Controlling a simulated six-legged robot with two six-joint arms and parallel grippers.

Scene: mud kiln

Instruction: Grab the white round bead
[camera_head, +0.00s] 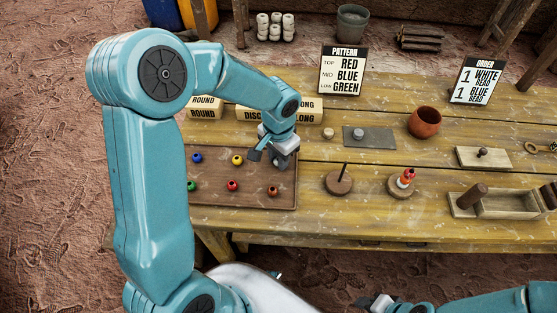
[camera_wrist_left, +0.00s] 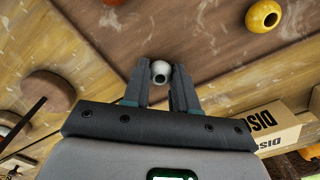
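The white round bead (camera_wrist_left: 160,70) shows in the left wrist view between the tips of my left gripper (camera_wrist_left: 161,78). The fingers stand a bead's width apart, one on each side of it. I cannot tell whether they press on it. In the head view my left gripper (camera_head: 280,160) points down over the back right part of the brown tray (camera_head: 215,192), and the bead is hidden there. My right gripper (camera_head: 375,303) shows only in part at the bottom edge, and its fingers are unclear.
Blue (camera_head: 197,157), yellow (camera_head: 237,160), green (camera_head: 192,186), red (camera_head: 232,185) and orange-brown (camera_head: 272,191) beads lie on the tray. A disc box (camera_head: 310,108) stands close behind. A wooden peg stand (camera_head: 339,183) and a stand with beads (camera_head: 402,187) are to the right.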

